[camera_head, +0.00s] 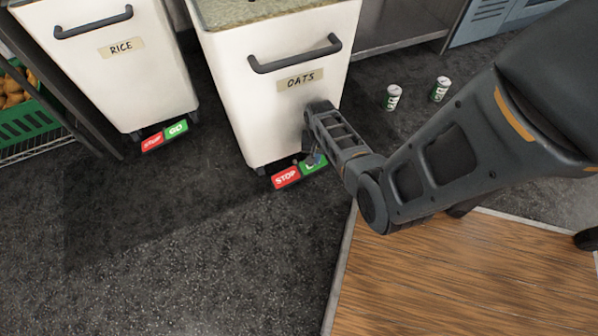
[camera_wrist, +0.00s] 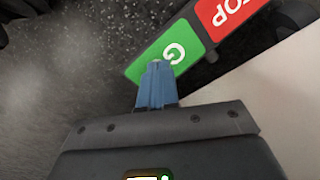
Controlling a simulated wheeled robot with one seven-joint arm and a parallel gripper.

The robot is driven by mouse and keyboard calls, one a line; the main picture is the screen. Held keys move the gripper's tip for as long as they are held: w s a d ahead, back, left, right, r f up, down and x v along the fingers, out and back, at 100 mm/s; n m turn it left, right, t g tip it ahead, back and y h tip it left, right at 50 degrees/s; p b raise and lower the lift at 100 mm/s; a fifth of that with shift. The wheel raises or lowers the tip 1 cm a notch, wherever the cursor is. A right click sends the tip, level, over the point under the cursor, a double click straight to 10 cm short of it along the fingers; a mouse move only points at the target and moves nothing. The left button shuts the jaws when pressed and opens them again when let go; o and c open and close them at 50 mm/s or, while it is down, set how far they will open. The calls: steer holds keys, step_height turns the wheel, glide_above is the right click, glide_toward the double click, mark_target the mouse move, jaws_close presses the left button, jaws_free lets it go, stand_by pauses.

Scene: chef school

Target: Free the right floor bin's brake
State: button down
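The right floor bin (camera_head: 237,100) is white, labelled OATS, with a dark handle. At its foot is a brake pedal with a red STOP half (camera_head: 286,177) and a green GO half (camera_head: 308,168); the wrist view shows the red half (camera_wrist: 228,12) and the green half (camera_wrist: 150,62). My gripper (camera_head: 317,160) is low at the bin's front, over the GO half. In the wrist view my gripper's blue fingers (camera_wrist: 157,68) are together, with nothing seen between them. Their tips overlap the GO half and hide its O; I cannot tell whether they touch it.
A left floor bin (camera_head: 125,75) labelled RICE has its own STOP/GO pedal (camera_head: 165,136). Two small cans (camera_head: 392,97) (camera_head: 440,89) stand on the floor at the right. A green crate (camera_head: 28,128) is at far left. A wooden surface (camera_head: 460,275) fills the lower right. Dark floor in front is clear.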

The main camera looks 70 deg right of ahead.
steer(key=shift+f+b, duration=0.5)
steer(key=shift+f, duration=0.4)
stand_by(0.4)
step_height(320, 180, up, 7)
steer(key=p, duration=0.7)
stand_by(0.8)
